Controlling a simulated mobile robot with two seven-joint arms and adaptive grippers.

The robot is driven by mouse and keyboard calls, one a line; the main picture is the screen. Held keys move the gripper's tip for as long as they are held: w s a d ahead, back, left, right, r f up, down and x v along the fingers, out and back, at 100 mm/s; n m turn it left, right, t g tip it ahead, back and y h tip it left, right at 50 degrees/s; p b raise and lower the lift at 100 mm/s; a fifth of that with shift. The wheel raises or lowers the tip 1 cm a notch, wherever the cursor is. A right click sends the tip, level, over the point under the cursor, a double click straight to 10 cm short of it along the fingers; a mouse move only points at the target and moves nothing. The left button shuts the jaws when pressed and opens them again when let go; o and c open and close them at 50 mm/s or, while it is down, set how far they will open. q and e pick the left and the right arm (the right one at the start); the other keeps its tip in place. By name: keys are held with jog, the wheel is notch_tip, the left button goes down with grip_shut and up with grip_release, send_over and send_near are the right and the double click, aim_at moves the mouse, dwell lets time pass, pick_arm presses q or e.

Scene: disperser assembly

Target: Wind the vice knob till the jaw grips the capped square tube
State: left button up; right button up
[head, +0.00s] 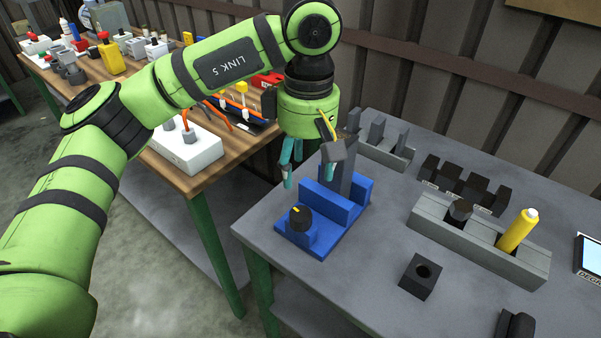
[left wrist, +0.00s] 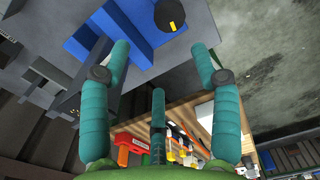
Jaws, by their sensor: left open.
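The blue vice (head: 341,209) stands on the grey table near its left corner; its blue body also shows in the left wrist view (left wrist: 90,38). Its black knob (head: 300,218) has a yellow mark and faces up at the vice's front end; it shows at the top of the left wrist view (left wrist: 166,14). The grey capped square tube (head: 345,172) stands upright in the vice. Whether the jaw touches it cannot be told. My left gripper (head: 307,182) is open, its teal fingers pointing down beside the tube, apart from the knob. My right gripper is not in view.
A black block with a hole (head: 420,277) lies right of the vice. A grey rack (head: 470,247) holds a yellow bottle (head: 518,231). Dark blocks (head: 465,186) and another grey holder (head: 385,150) stand behind. A cluttered wooden table (head: 190,182) is at left.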

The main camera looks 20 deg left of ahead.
aim_at(300, 213)
pick_arm(q)
jog(key=n+p, duration=0.3)
jog(key=n, duration=0.1)
jog(key=s+f+n+p, duration=0.1)
jog(key=n+p, duration=0.3)
jog(key=s+n+p, duration=0.1)
jog(key=n+p, duration=0.3)
jog(key=shift+s+f, duration=0.1)
jog(key=shift+f, duration=0.15)
jog(key=shift+s+f+n, duration=0.15)
jog(key=shift+f+n, duration=0.05)
jog(key=shift+n, duration=0.5)
jog(key=shift+f+n+p, duration=0.3)
jog(key=shift+f+p, duration=0.1)
jog(key=shift+f, duration=0.2)
notch_tip(300, 213, down, 5)
jog(key=shift+p, duration=0.95)
jog(key=shift+f, duration=0.75)
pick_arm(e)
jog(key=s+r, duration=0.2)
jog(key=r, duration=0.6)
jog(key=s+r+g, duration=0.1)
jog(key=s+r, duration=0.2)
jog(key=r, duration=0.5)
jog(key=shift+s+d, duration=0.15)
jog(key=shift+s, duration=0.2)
pick_arm(q)
jog(key=c, duration=1.1)
